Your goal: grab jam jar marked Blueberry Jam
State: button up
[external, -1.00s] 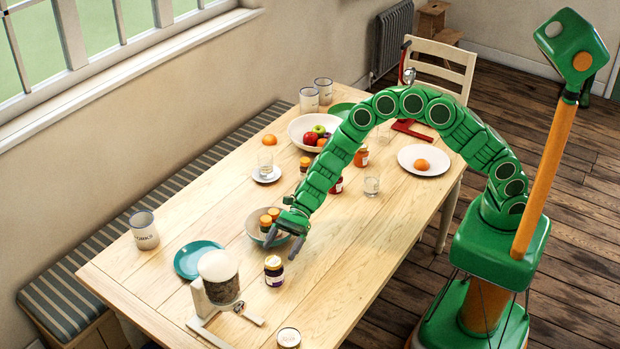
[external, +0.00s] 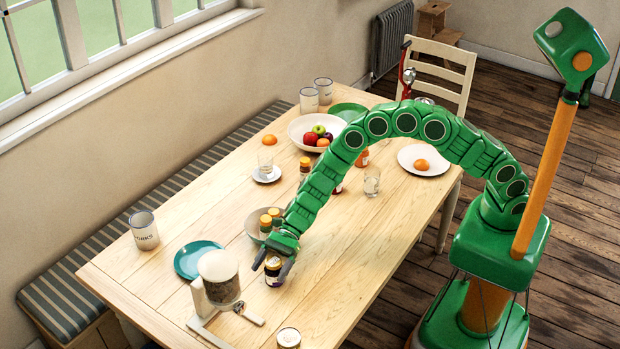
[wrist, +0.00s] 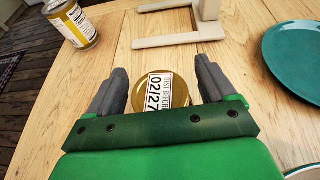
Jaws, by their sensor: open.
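A dark jar with a gold lid (external: 273,279) stands upright on the wooden table. In the wrist view its lid (wrist: 141,99) carries a white sticker reading "BEST BEFORE 02/27". Its side label is not readable, so I cannot tell whether it is the Blueberry Jam. My gripper (external: 271,267) is open over this jar, pointing down, with a finger on either side. In the wrist view the lid lies between the fingers of my gripper (wrist: 161,68), partly hidden by the green palm. I cannot tell whether a finger touches the jar.
A yellow-labelled tin (wrist: 72,23) stands at the upper left of the wrist view. A white-topped canister on a pale stand (external: 218,278) and a teal plate (external: 196,259) are close by, left of the jar.

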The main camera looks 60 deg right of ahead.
jog(key=c, duration=1.4)
jog(key=shift+r, duration=0.15)
